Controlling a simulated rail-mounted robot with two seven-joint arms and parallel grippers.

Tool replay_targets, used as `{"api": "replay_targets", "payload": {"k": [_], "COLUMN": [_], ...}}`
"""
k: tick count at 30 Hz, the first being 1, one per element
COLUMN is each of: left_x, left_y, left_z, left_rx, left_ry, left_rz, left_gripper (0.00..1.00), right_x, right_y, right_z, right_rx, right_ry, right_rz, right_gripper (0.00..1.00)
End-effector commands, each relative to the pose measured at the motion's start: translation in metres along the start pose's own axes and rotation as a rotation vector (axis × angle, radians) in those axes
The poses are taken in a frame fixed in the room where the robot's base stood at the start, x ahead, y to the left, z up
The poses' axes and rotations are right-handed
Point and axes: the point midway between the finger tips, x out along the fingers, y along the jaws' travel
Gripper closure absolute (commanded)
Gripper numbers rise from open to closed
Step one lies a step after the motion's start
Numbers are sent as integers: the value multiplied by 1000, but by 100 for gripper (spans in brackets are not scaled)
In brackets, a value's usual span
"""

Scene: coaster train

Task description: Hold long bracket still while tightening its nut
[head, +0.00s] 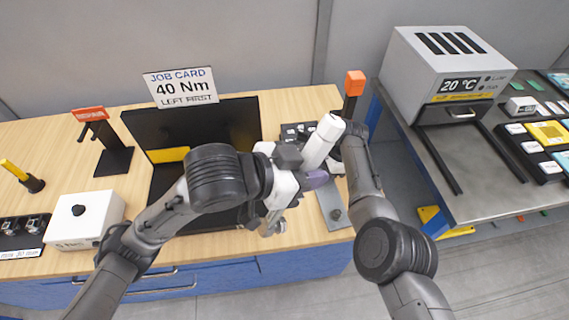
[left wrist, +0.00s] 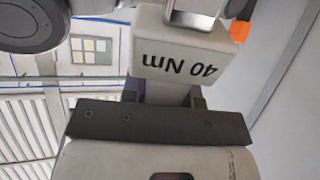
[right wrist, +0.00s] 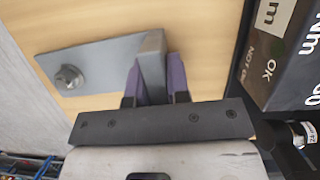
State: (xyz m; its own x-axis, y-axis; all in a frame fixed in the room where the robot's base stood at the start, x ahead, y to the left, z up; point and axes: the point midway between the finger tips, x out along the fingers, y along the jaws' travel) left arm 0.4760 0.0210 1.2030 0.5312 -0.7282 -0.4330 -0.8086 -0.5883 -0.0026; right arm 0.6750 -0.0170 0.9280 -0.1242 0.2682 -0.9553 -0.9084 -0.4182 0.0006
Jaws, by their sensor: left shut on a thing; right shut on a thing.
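The long bracket (head: 336,203) is a grey metal plate on the wooden bench, partly hidden by my arms. In the right wrist view its flat plate carries the nut (right wrist: 68,78) on a stud, and its upright flange (right wrist: 152,65) rises at one end. My right gripper (right wrist: 155,88) is shut on that flange, a purple finger on each side. My left gripper (left wrist: 165,95) is shut on a white block-shaped tool marked "40 Nm" (left wrist: 180,60). In the head view the left gripper (head: 285,185) is left of the bracket; the tool is apart from the nut as far as I see.
A job card (head: 181,87) reads "40 Nm, LEFT FIRST". A black panel (head: 240,120) stands behind my left arm. An orange-topped post (head: 354,90) rises behind the right arm. A white box (head: 85,220) sits at left. A grey oven (head: 445,75) stands on the right-hand table.

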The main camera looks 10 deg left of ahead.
Motion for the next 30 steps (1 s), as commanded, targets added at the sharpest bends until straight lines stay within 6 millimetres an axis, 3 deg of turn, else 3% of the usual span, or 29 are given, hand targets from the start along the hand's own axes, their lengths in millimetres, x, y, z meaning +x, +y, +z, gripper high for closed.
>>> {"api": "replay_targets", "payload": {"k": [6, 18, 23, 30], "left_x": [5, 9, 10, 17], "left_y": [20, 50, 58, 64], "left_z": [-12, -14, -5, 26], "left_rx": [135, 514, 727, 1063], "left_ry": [-122, -355, -437, -520], "left_rz": [230, 690, 875, 1100], "left_gripper": [100, 100, 100, 100], "right_x": [0, 0, 0, 0], "right_y": [0, 0, 0, 0], "right_z": [0, 0, 0, 0], "right_rx": [0, 0, 0, 0], "right_ry": [0, 0, 0, 0], "right_rz": [0, 0, 0, 0], "right_gripper": [100, 100, 100, 100]}}
